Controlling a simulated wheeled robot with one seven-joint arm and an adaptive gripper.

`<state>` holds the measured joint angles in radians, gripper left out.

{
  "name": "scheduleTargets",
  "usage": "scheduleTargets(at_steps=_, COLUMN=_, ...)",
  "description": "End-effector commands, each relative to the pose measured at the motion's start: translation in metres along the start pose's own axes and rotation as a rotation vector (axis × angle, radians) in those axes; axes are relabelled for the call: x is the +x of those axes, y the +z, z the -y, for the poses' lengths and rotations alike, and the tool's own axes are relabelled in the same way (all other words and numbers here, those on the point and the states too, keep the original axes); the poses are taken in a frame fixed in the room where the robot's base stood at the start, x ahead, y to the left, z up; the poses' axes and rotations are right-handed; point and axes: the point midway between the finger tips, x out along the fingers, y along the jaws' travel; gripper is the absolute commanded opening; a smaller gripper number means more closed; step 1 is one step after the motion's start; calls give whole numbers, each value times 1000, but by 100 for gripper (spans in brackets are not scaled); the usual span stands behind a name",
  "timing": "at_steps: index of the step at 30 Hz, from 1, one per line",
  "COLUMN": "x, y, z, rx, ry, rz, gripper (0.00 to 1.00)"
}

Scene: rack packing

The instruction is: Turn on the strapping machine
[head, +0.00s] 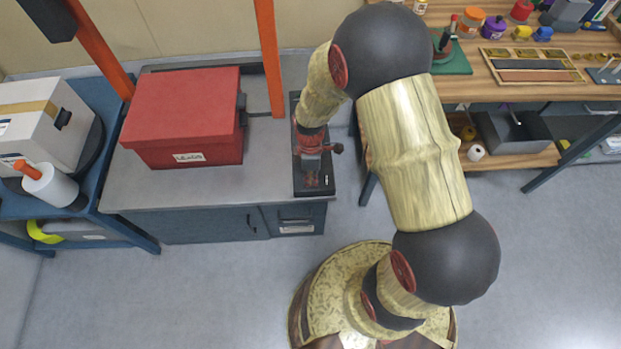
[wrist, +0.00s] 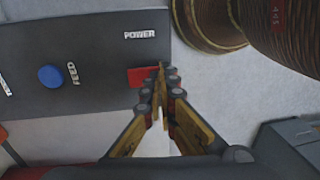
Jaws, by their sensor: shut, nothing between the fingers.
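The strapping machine's dark control panel (wrist: 95,60) fills the upper left of the wrist view. It carries a red switch (wrist: 139,77) by the word POWER and a round blue button (wrist: 51,77) by the word FEED. My gripper (wrist: 161,72) is shut and empty, its tips at the right edge of the red switch and partly covering it. I cannot tell whether they touch it or whether it is lit. In the head view my gripper (head: 313,176) is over the dark panel (head: 299,184) at the right end of the grey machine bench (head: 225,194).
A red box (head: 180,105) sits on the bench by the orange posts (head: 268,55). A blue cart (head: 90,205) with a white carton (head: 45,115) stands left. A wooden workbench (head: 455,75) with several small items stands right. Open floor (head: 560,250) lies at the lower right.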

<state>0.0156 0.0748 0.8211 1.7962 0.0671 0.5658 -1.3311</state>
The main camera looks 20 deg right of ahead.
Motion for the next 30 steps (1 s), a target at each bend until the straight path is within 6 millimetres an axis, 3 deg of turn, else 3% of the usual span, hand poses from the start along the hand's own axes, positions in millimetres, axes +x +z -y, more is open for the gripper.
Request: scheduleTargets(at_steps=30, x=-14, y=-2, z=-14, rx=0, ry=-1, rz=0, gripper=0)
